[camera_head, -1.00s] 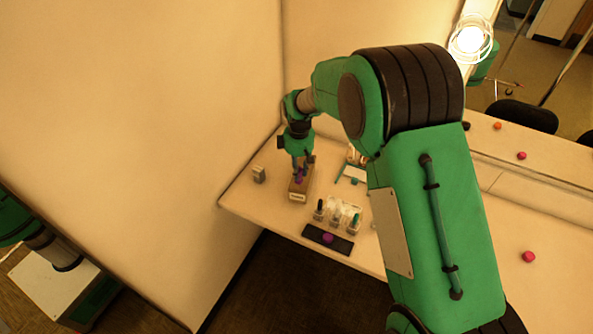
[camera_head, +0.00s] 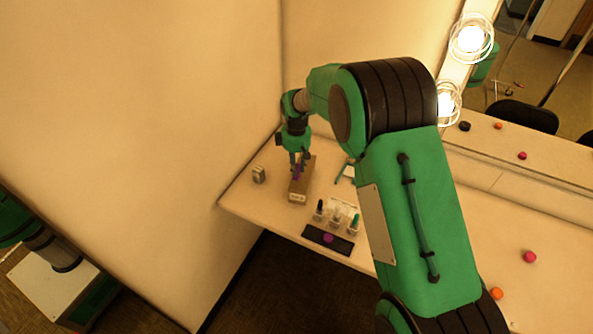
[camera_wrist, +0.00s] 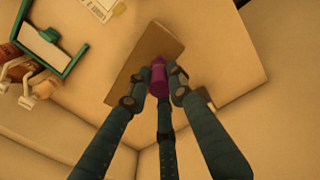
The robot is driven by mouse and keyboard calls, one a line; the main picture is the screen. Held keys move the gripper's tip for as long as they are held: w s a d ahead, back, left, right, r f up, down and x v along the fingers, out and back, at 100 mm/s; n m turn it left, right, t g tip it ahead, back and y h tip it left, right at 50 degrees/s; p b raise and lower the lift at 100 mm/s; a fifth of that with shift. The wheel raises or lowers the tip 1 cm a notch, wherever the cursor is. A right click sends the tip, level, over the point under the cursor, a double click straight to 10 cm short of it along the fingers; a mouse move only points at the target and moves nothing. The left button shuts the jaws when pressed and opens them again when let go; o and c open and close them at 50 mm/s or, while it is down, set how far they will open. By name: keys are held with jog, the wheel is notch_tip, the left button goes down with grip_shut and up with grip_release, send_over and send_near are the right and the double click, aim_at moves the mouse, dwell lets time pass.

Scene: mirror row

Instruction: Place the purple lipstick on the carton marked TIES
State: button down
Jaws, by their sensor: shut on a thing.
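My gripper (camera_head: 298,164) points down over the long brown carton (camera_head: 301,182) near the back left corner of the counter. It is shut on the purple lipstick (camera_head: 296,171), which also shows between the fingertips in the wrist view (camera_wrist: 158,76). The lipstick is over the carton's top, and I cannot tell whether it touches. The carton bears a pale label on its near end, too small to read. In the wrist view the carton (camera_wrist: 147,42) lies slanted behind the lipstick.
A small grey box (camera_head: 259,174) stands left of the carton. To the right are a clear holder (camera_head: 337,216) with several small items, a dark tray (camera_head: 316,236) with a purple round thing, and a green-framed object (camera_head: 345,173). Walls close the back and left.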

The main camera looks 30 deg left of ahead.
jog(key=shift+f, duration=0.85)
jog(key=shift+f, duration=0.1)
jog(key=c, duration=1.5)
grip_release()
jog(key=shift+c, duration=0.2)
notch_tip(320, 180, up, 12)
jog(key=shift+s+r+p, duration=0.1)
jog(key=shift+p, duration=0.6)
jog(key=shift+r, duration=0.1)
